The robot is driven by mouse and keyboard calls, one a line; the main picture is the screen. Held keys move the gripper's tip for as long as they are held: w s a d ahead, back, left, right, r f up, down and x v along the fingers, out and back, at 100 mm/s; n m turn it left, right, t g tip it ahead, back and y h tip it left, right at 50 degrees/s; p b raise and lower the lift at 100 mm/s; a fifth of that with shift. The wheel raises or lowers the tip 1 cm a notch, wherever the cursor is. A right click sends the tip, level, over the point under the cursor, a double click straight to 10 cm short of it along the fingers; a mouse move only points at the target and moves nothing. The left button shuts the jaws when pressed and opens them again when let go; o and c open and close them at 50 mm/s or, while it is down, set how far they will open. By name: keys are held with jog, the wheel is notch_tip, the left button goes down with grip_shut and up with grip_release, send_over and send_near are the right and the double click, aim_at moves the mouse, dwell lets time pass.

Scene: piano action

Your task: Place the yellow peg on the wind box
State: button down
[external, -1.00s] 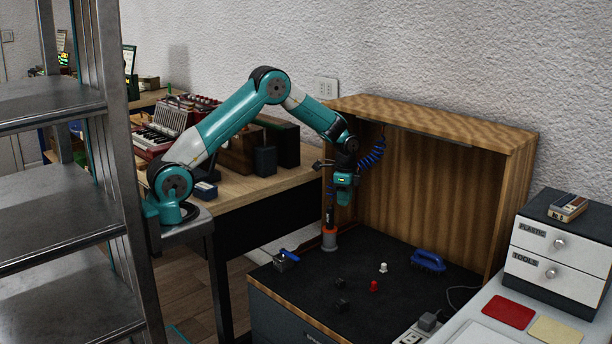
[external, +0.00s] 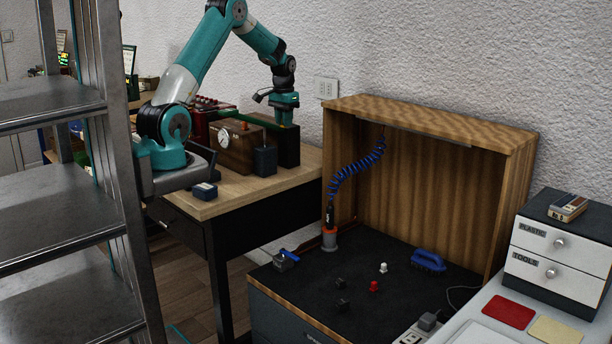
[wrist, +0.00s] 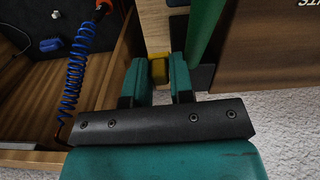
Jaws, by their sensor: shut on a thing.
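My gripper (external: 285,110) is over the back right of the wooden desk, above a black box. In the wrist view my gripper (wrist: 158,78) has its two teal fingers shut on the yellow peg (wrist: 158,70), a small block between the fingertips. The peg is too small to make out clearly in the external view. A brown wooden box with a round white gauge (external: 238,148), which looks like the wind box, stands on the desk left of my gripper. A brown surface with lettering (wrist: 270,65) fills the right of the wrist view.
A black box (external: 284,148) and a smaller dark box (external: 264,161) stand right of the wooden box. A long green bar (wrist: 206,35) is close to the right finger. A blue coiled hose (external: 352,175) hangs in the open wooden cabinet (external: 430,108).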

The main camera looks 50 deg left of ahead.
jog(key=s+a+r+p, duration=0.3)
jog(key=a+r, duration=0.8)
notch_tip(320, 180, up, 7)
jog(key=p, duration=0.3)
send_over(230, 125)
jog(key=shift+m, duration=0.4)
jog(key=f, duration=0.6)
jog(key=f+p, duration=0.1)
jog(key=f, duration=0.5)
jog(key=f+p, duration=0.1)
jog(key=f, duration=0.6)
jog(key=shift+w+a+f, duration=0.1)
jog(key=shift+a, duration=0.15)
jog(key=shift+f, duration=0.2)
jog(key=c, duration=1)
grip_release()
jog(key=shift+r, duration=0.1)
notch_tip(230, 125, up, 12)
jog(key=b, duration=0.2)
jog(key=shift+r, duration=0.2)
